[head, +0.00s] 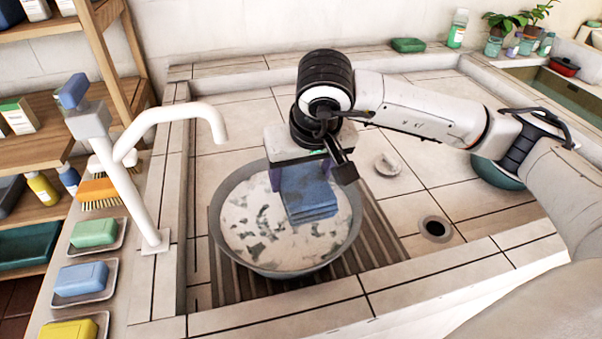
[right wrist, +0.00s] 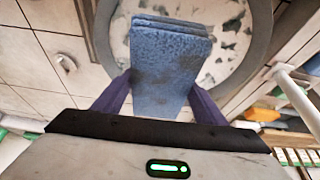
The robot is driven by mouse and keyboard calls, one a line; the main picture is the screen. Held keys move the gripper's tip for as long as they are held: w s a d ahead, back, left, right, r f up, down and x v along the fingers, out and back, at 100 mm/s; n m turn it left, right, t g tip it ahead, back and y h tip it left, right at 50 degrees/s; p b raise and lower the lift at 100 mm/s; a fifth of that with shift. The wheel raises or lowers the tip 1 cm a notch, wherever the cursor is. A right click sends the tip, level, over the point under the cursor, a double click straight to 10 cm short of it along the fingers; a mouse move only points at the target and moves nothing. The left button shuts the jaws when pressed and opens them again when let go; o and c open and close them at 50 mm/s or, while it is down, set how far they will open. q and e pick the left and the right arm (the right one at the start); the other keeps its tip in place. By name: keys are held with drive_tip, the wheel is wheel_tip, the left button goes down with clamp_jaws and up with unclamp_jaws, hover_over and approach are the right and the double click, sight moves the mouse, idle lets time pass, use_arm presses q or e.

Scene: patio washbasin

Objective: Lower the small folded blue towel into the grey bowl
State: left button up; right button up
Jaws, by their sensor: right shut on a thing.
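The small folded blue towel (head: 308,193) is held in my right gripper (head: 292,165), which is shut on it. In the right wrist view the towel (right wrist: 168,62) sits between the two purple fingers, its folded layers showing at the far end. The grey bowl (head: 268,270) stands on a slatted rack in the basin, with white foamy water inside. The towel hangs over the bowl's opening; I cannot tell whether its lower end touches the foam. The bowl's rim also shows in the right wrist view (right wrist: 262,30). My left gripper is not in view.
A white faucet (head: 150,150) rises at the basin's left edge, its spout near the bowl. Soap dishes with green, blue (head: 81,279) and yellow soaps line the left ledge. A teal bowl (head: 497,174) stands behind my right arm. A drain hole (head: 436,229) lies right of the rack (head: 375,245).

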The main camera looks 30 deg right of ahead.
drive_tip(key=shift+f+b, duration=0.4)
drive_tip(key=shift+f, duration=0.15)
drive_tip(key=shift+f+b, duration=0.4)
drive_tip(key=shift+f, duration=0.05)
drive_tip(key=shift+f+b, duration=3.6)
drive_tip(key=shift+f, duration=0.1)
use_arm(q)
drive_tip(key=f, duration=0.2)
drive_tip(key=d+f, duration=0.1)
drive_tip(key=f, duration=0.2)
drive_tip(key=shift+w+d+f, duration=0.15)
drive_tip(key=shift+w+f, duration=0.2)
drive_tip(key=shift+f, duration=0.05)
